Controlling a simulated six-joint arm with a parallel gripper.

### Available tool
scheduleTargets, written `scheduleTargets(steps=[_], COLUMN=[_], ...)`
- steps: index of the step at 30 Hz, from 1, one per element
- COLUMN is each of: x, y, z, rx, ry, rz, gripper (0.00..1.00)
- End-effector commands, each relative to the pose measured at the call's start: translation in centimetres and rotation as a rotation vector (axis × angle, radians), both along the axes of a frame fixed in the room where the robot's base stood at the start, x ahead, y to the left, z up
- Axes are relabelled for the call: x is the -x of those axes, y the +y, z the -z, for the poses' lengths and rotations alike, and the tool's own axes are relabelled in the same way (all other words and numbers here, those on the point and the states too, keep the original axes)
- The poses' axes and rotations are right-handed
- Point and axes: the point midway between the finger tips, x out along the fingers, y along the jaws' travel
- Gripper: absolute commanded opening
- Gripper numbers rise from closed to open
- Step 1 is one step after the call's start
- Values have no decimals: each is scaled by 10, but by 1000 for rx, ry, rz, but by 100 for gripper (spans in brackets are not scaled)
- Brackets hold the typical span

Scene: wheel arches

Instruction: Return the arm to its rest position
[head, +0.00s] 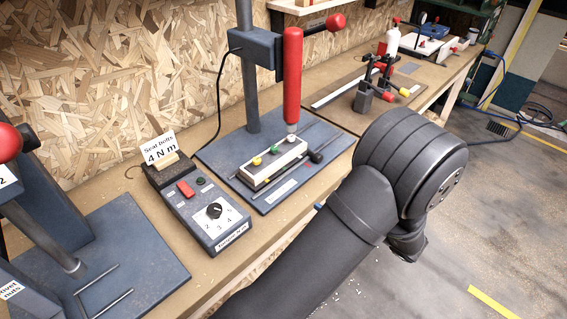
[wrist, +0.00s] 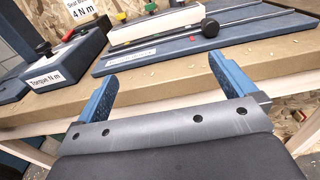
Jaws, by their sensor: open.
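My gripper (wrist: 165,88) shows in the wrist view with its two blue fingers wide apart and nothing between them. It is in front of the workbench's front edge, facing the base plate of the red-handled press. In the head view my dark arm crosses the lower middle and bends at the right, out over the floor side of the bench. The gripper itself is hidden in the head view.
The workbench (head: 215,285) holds a torque box (head: 200,205) with a "4 N m" card, a press with a red spindle (head: 292,80) over a white block (head: 272,163), and another press at left. Clamps (head: 372,85) stand farther back. Floor at right is clear.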

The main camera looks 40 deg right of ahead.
Motion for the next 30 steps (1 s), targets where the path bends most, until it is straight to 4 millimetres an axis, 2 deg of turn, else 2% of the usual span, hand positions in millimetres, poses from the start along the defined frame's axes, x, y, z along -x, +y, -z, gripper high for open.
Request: scheduleTargets(steps=[2,5,15,19,24,30], x=[6,0,-62,-80,-91,-93], y=[4,6,8,8,7,7], z=[-1,-2,-2,-1,-2,-2], rx=[2,2,1,2,2,3], ry=[-20,-27,-25,-25,-25,-25], rz=[-12,-20,-22,-21,-18,-17], gripper=[100,100,100,100,100,100])
